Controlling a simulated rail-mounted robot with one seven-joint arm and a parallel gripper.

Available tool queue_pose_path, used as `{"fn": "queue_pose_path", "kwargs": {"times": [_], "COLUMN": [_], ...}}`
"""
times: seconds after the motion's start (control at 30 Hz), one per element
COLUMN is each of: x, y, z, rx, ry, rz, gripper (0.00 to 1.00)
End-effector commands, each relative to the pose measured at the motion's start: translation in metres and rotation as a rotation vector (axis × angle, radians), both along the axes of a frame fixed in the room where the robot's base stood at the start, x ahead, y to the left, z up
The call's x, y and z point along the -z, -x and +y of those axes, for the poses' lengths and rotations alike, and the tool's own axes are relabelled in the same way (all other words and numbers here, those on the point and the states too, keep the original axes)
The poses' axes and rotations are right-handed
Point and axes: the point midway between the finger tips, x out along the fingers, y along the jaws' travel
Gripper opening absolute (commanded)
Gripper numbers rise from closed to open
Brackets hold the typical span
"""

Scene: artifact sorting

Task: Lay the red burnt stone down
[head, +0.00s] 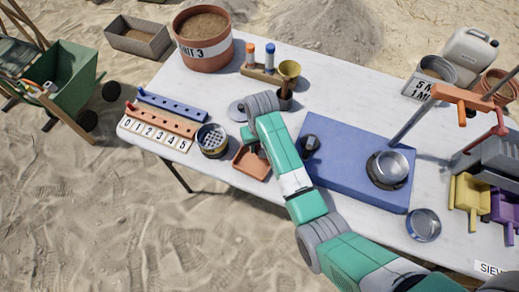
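My arm reaches in from the bottom right over the white table (330,75). My gripper (252,147) is a small dark shape beside the green forearm, above or at the back edge of a shallow orange-red tray (247,167). Its fingers are mostly hidden and too small to tell open from shut. I cannot make out a red burnt stone; it may be hidden by my gripper or arm. A small dark grey lump (311,142) sits on the left part of the blue mat (345,155).
A sieve pot (211,140) and numbered peg rails (158,128) stand left of the tray. A metal bowl (388,168) sits on the mat, another dish (423,225) in front.

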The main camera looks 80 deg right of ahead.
Motion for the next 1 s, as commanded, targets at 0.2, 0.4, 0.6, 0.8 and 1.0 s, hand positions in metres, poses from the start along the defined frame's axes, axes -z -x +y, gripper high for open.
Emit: {"fn": "queue_pose_path", "kwargs": {"times": [0.2,0.4,0.6,0.8,1.0], "x": [0.034,0.032,0.035,0.035,0.024], "y": [0.001,0.000,0.001,0.001,0.000], "z": [0.000,0.001,0.001,0.001,0.000], "rx": [0.001,0.001,0.001,0.001,0.000], "ry": [0.000,0.000,-0.001,0.000,0.001], "rz": [-0.001,-0.001,0.000,0.000,-0.002], "gripper": [0.09,0.09,0.45,0.54,0.54]}}
